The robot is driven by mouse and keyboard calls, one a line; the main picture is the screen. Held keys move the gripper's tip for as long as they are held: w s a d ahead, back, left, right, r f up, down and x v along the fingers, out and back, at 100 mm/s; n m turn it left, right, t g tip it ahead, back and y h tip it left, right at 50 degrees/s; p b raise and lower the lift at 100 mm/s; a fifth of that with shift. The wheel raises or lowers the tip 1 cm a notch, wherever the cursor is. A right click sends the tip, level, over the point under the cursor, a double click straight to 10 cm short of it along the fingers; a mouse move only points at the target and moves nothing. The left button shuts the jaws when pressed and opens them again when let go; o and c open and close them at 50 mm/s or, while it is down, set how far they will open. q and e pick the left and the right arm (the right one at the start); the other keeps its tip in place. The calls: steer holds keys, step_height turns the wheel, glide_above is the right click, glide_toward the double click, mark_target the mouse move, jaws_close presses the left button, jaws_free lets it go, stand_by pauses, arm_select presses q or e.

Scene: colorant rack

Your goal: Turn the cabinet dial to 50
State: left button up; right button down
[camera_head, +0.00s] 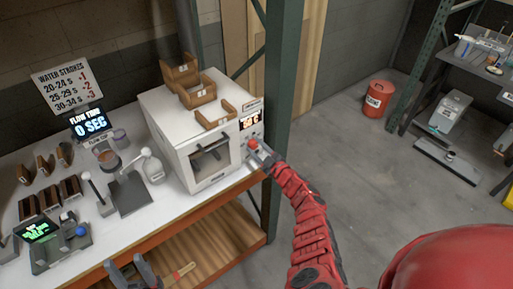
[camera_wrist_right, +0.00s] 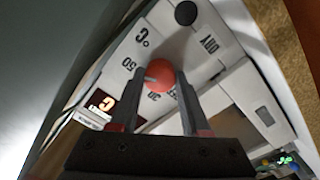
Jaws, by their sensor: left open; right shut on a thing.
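The white cabinet (camera_head: 182,128) stands on the bench, with a display (camera_head: 250,121) on its front that appears to read 50 C. The red dial (camera_head: 253,144) is below that display. In the right wrist view the dial (camera_wrist_right: 161,72) sits between the two fingers, with "50", "30" and "DRY" printed around it. A pale pointer on it faces left, roughly toward the "50" mark. My right gripper (camera_wrist_right: 157,88) is shut on the dial; it also shows in the head view (camera_head: 260,152). My left gripper (camera_head: 134,268) is open and empty at the bench's front edge.
Wooden bins (camera_head: 195,92) sit on the cabinet top. A green post (camera_head: 282,90) stands close to the cabinet's right side. Left of the cabinet are a white bottle (camera_head: 152,166), a flow timer display (camera_head: 90,123) and several brown blocks. A red canister (camera_head: 377,98) stands on the floor.

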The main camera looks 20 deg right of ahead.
steer(key=shift+c, duration=1.8)
jaws_free()
steer(key=shift+v, duration=0.95)
steer(key=b+v, duration=0.4)
steer(key=v, duration=1.1)
steer(key=shift+s, duration=0.25)
